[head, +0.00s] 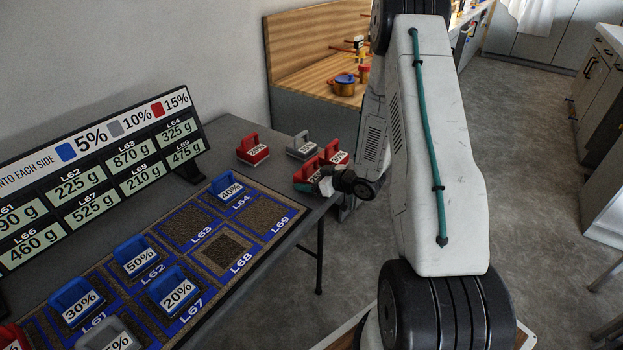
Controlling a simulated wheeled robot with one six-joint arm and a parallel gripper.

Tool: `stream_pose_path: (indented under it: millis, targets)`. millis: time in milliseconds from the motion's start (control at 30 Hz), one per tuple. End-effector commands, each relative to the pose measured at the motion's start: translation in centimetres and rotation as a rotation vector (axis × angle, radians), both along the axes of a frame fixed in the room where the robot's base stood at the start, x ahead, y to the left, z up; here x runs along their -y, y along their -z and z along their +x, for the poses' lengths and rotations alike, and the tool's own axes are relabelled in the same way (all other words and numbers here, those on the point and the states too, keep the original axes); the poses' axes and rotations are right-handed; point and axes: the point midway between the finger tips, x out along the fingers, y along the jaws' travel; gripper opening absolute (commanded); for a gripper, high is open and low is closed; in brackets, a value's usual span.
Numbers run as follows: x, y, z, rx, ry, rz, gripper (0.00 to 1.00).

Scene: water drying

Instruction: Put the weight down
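My gripper (321,186) is at the right end of the grey table, small and partly hidden by my own wrist. Its fingers are close to a red weight (309,169) with a white label. I cannot tell whether they are shut on it or whether it touches the table. Another red weight (336,153) is just behind it, with a grey weight (301,147) to the left and a further red weight (252,149) beyond. Blue weights marked 40% (227,187), 50% (135,256), 20% (173,289) and 30% (75,302) stand on the blue-bordered mat (285,206).
The mat's L63 patch (186,226) and L68 patch (222,249) hold no weight. A sign with gram values (95,175) stands along the table's back. Grey floor (530,160) is clear on the right.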

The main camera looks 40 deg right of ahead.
Motion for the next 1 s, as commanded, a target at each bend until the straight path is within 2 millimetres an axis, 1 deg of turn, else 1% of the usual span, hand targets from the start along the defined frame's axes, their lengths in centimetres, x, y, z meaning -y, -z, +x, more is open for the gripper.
stream_pose_path:
  millis: [33,67,300,400,467,567,800,900,1000]
  targets:
    - [0.0,0.0,0.0,0.0,0.001,0.0,0.92]
    - [0.1,0.0,0.0,0.0,0.001,0.0,0.94]
    - [0.1,-0.1,0.0,0.0,0.002,-0.001,0.94]
    - [0.2,-0.5,-0.1,0.002,0.002,-0.002,0.94]
    - [0.5,-0.7,-0.7,0.001,0.005,-0.001,0.94]
    - [1.0,-1.3,-2.1,0.0,0.006,0.0,0.94]
    - [2.7,-3.3,-6.7,0.002,0.007,-0.001,0.94]
    - [3.3,-4.0,-8.3,0.002,0.007,-0.001,0.94]
    - [3.7,-4.5,-9.5,0.001,0.006,-0.001,0.94]
